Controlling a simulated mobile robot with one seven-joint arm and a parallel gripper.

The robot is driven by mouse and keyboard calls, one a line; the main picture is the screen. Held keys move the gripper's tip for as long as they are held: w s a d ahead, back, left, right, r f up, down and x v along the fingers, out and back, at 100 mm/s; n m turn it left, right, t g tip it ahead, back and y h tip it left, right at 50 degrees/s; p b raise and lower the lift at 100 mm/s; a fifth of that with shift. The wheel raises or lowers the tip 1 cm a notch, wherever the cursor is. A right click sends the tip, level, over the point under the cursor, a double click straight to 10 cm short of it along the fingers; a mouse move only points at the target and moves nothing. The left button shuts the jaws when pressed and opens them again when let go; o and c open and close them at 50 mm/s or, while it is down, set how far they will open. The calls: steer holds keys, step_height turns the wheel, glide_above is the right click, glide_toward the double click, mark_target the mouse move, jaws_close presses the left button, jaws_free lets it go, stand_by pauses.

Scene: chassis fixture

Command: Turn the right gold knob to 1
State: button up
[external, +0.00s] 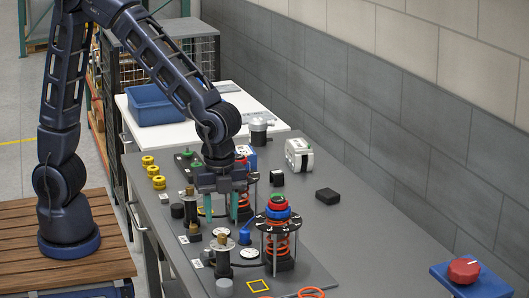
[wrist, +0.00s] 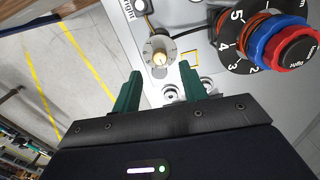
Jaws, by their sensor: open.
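A gold knob (wrist: 160,58) on a round pale dial shows in the wrist view, just ahead of my fingertips and roughly centred between them. Its pointer setting is too small to read. My gripper (wrist: 159,72) has its two green fingers spread apart with nothing between them. In the external view my gripper (external: 217,205) points down over the farther fixture and hides part of it. A gold knob (external: 222,240) on a pale disc stands on the nearer fixture, clear of my gripper.
A black numbered dial with a blue and red knob (wrist: 290,48) is close on the right in the wrist view. A red-topped orange spring post (external: 277,203) stands on the nearer fixture.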

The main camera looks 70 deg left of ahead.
mark_target(219, 240)
steer(key=shift+f, duration=2.75)
jaws_close()
